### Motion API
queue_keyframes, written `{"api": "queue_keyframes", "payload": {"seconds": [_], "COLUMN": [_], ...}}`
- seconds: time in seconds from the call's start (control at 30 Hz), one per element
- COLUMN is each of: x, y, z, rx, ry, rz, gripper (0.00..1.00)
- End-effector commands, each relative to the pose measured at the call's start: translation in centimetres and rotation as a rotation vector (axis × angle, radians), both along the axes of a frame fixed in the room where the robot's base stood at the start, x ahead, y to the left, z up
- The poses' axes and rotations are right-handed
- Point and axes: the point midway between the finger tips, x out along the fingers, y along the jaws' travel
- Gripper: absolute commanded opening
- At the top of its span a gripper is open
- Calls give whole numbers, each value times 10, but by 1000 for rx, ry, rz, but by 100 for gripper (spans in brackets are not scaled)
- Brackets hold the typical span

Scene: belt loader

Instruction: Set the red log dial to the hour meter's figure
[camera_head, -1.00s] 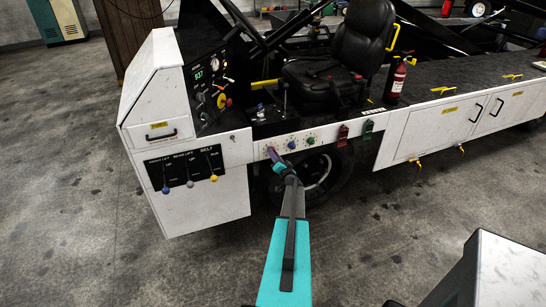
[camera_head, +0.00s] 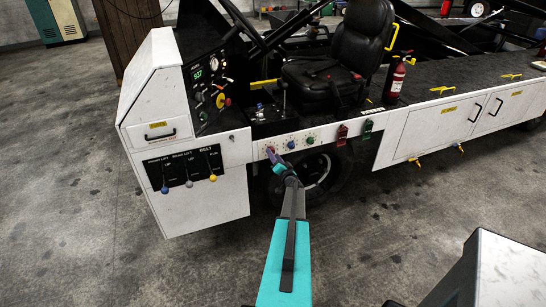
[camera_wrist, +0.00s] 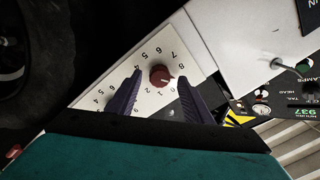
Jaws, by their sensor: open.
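The red log dial (camera_wrist: 162,76) is a round knob with a white mark on its right side in the wrist view. A ring of figures surrounds it on a white panel; I cannot firmly read which figure the mark meets. My gripper (camera_wrist: 159,82) is open, with one purple finger on each side of the dial; contact is not clear. In the head view my gripper (camera_head: 271,154) is at the left end of the dial row and largely hides the red dial. The hour meter (camera_head: 198,72) has green digits; in the wrist view the meter (camera_wrist: 297,111) reads 937.
A blue dial (camera_head: 291,144) and a green dial (camera_head: 310,141) sit to the right on the same strip. Red (camera_head: 342,135) and green (camera_head: 368,128) fittings are further right. Lift levers (camera_head: 190,183) stand on the lower left panel. Open floor lies in front of the loader.

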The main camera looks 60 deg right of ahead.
Motion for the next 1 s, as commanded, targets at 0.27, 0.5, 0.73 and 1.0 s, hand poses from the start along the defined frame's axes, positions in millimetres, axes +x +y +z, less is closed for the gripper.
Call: {"api": "queue_keyframes", "payload": {"seconds": [0.27, 0.5, 0.73, 1.0], "x": [-22, -42, -60, -83], "y": [17, 31, 45, 61], "z": [-1, -2, -1, -2], "rx": [1, 0, 0, -1], "ry": [-1, 1, -1, -1], "rz": [0, -1, 1, 1], "gripper": [46, 46, 46, 46]}}
